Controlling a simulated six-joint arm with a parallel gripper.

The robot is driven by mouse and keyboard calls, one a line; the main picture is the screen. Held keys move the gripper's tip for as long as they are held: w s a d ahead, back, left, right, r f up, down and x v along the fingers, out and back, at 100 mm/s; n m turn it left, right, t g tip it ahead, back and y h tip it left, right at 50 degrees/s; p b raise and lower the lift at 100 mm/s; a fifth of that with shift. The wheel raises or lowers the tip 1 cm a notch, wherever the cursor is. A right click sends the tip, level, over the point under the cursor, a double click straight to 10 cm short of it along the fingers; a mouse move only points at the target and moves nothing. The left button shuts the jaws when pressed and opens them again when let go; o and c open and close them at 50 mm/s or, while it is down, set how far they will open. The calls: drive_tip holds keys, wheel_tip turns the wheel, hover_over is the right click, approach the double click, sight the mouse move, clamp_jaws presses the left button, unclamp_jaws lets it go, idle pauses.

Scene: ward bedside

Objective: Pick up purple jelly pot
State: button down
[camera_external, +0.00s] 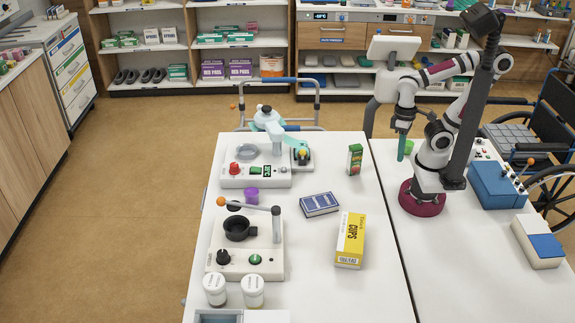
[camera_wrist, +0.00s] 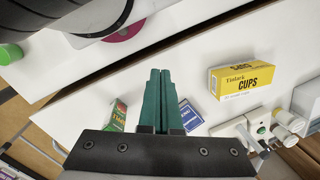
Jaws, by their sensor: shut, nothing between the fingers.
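The small purple jelly pot (camera_external: 251,195) stands on the white table in the external view, between the two white devices. I cannot make it out in the wrist view. My gripper (camera_external: 401,156) is well to the right of the pot and raised, near the gap between the two tables, with its green fingers pointing down. In the wrist view the green fingers of my gripper (camera_wrist: 160,76) lie together, shut with nothing between them.
A yellow cups box (camera_external: 350,240), a blue card box (camera_external: 319,204) and a small green box (camera_external: 355,159) stand on the table. White devices (camera_external: 235,172) (camera_external: 243,243) flank the pot, one with a lever above. Two white jars (camera_external: 253,291) stand at the front. The table's middle is mostly clear.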

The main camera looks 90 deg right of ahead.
idle(0.4)
unclamp_jaws()
drive_tip(key=w+a+f+n+t+y, duration=0.1)
drive_tip(key=w+a+t, duration=0.25)
drive_tip(key=w, duration=0.65)
drive_tip(key=w+a+f+n+t, duration=0.15)
drive_tip(key=w+a, duration=0.25)
drive_tip(key=w, duration=0.5)
drive_tip(key=m+t+h, duration=0.2)
drive_tip(key=t+h, duration=0.5)
drive_tip(key=h, duration=0.1)
approach(252, 190)
drive_tip(key=shift+t+h, duration=0.3)
drive_tip(key=x, duration=1)
drive_tip(key=shift+a+f, duration=0.2)
drive_tip(key=shift+f, duration=0.15)
